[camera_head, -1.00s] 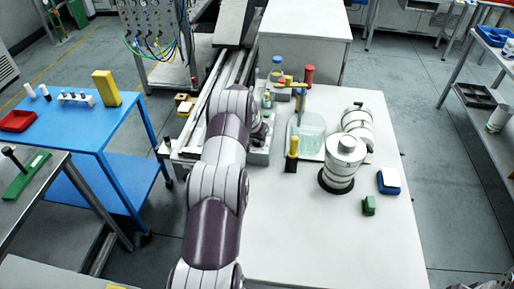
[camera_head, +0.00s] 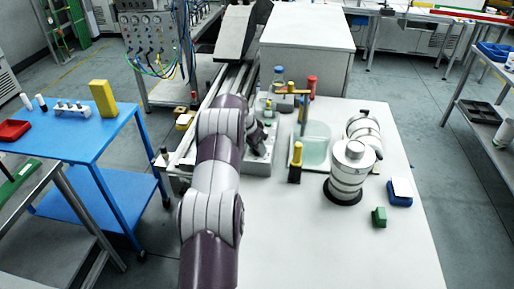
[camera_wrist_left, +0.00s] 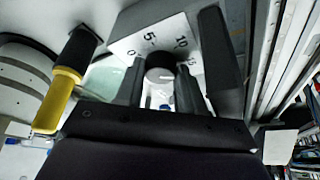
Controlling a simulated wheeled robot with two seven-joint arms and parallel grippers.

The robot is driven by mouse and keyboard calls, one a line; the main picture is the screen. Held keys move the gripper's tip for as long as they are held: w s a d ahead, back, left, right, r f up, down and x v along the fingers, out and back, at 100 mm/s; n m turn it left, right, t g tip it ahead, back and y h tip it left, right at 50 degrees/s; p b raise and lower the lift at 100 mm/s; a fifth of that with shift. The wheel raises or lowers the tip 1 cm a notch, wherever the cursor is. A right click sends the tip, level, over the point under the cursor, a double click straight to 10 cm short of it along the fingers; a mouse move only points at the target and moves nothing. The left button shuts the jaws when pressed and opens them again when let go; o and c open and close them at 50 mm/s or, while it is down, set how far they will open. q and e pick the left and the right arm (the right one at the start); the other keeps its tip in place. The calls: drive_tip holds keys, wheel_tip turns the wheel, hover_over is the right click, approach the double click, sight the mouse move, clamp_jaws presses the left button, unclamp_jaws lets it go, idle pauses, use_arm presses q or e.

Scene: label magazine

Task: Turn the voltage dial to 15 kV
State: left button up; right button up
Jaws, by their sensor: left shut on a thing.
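In the left wrist view, the voltage dial's knob (camera_wrist_left: 160,70) is a round dark-sided knob with a light face and a short white mark. It sits below a white scale plate (camera_wrist_left: 150,27) reading 0, 5, 10 and 15. The mark appears to point right, toward the 15 side; the exact reading is unclear. My left gripper (camera_wrist_left: 161,88) is shut on the knob, one finger on each side. In the head view my left gripper (camera_head: 259,141) is at the grey dial unit (camera_head: 258,166), and my arm hides the dial. My right gripper is not in view.
A yellow-and-black handled tool (camera_head: 295,163) stands close right of the unit. A white ringed machine (camera_head: 347,177) stands further right. The front of the white table (camera_head: 320,245) is clear.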

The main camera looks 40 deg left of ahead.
use_arm(q)
drive_tip(key=shift+r, duration=0.1)
drive_tip(key=o, duration=0.9)
drive_tip(key=shift+c, duration=0.2)
drive_tip(key=shift+o, duration=0.8)
drive_tip(key=shift+d, duration=0.1)
